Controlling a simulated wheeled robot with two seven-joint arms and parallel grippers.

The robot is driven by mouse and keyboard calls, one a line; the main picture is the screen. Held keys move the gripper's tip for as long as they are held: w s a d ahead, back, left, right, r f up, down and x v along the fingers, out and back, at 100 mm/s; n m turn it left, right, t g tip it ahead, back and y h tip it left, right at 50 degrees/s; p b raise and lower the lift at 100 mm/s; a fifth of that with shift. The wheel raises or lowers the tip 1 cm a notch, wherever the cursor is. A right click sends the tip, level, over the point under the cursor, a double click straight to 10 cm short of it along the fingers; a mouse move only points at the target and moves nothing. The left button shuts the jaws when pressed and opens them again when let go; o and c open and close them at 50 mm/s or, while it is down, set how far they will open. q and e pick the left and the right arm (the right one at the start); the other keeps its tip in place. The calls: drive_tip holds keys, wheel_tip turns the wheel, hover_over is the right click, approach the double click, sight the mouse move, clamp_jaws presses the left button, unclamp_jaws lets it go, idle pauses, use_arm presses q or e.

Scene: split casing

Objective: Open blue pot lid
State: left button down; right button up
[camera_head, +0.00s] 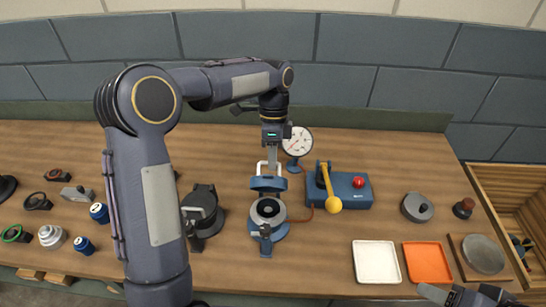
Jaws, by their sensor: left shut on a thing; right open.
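The blue pot (268,227) stands on the table, its dark round opening facing up inside a grey ring. Its blue lid (268,184) is at the far side of the opening, apart from the ring. A pale handle-like frame shows just above the lid. My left gripper (272,160) reaches down from above and is shut at the lid; its exact contact is too small to see. My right gripper (440,294) is open at the bottom right edge, far from the pot and partly cut off.
A dark pot-like device (203,208) stands left of the blue pot. A dial gauge (297,142) is behind it. A blue box (350,188) with a yellow lever stands right. White (376,262) and orange (427,263) trays lie front right. Several small parts are at left.

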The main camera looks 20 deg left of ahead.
use_arm(q)
drive_tip(key=shift+a+f, duration=0.15)
drive_tip(key=shift+f, duration=0.25)
drive_tip(key=c, duration=1.5)
unclamp_jaws()
drive_tip(key=shift+w, duration=0.15)
drive_tip(key=shift+r, duration=0.2)
drive_tip(key=shift+r, duration=0.1)
drive_tip(key=v, duration=0.7)
drive_tip(key=shift+w+r, duration=0.1)
drive_tip(key=shift+r, duration=0.15)
